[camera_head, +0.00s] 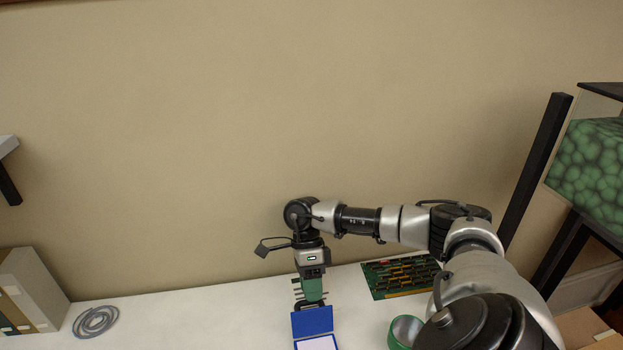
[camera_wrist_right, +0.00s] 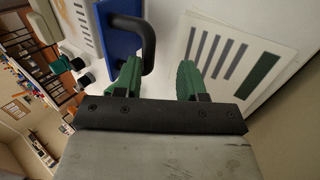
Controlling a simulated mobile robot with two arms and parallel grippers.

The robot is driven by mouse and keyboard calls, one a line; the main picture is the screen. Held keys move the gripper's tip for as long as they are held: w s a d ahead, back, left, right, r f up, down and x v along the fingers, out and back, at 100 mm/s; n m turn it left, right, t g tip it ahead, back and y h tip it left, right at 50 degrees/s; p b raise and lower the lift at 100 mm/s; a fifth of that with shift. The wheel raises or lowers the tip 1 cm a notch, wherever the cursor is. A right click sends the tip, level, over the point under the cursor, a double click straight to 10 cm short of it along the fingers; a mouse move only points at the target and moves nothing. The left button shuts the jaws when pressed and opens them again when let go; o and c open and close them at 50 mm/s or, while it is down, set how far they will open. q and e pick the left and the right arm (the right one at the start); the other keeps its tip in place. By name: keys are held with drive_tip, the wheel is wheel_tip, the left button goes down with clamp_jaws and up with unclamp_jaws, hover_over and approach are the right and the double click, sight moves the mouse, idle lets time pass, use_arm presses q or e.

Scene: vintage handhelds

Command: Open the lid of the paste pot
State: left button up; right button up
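A blue box, which seems to be the paste pot, stands at the bottom edge of the head view. Its blue lid (camera_head: 312,322) appears raised, with a white inside (camera_head: 318,344) below it; the front is cut off. The lid also shows in the wrist view (camera_wrist_right: 120,42), with a black handle (camera_wrist_right: 147,40). My right gripper (camera_wrist_right: 158,72) has green fingers standing apart. The handle's lower end is close to the left finger; I cannot tell whether they touch. In the head view the gripper (camera_head: 311,300) is just behind the lid. My left gripper is out of view.
A grey cable coil (camera_head: 96,321) and binders (camera_head: 30,292) are at left. A striped card (camera_wrist_right: 236,62) lies by the gripper. The table's left middle is clear.

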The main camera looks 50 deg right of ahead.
drive_tip(key=shift+x, duration=1.3)
drive_tip(key=shift+s+a+r, duration=0.15)
drive_tip(key=shift+a, duration=0.05)
drive_tip(key=s+d+r+b, duration=0.1)
drive_tip(key=s+d+r, duration=0.3)
drive_tip(key=s+r, duration=0.6)
wheel_tip(320, 180, up, 3)
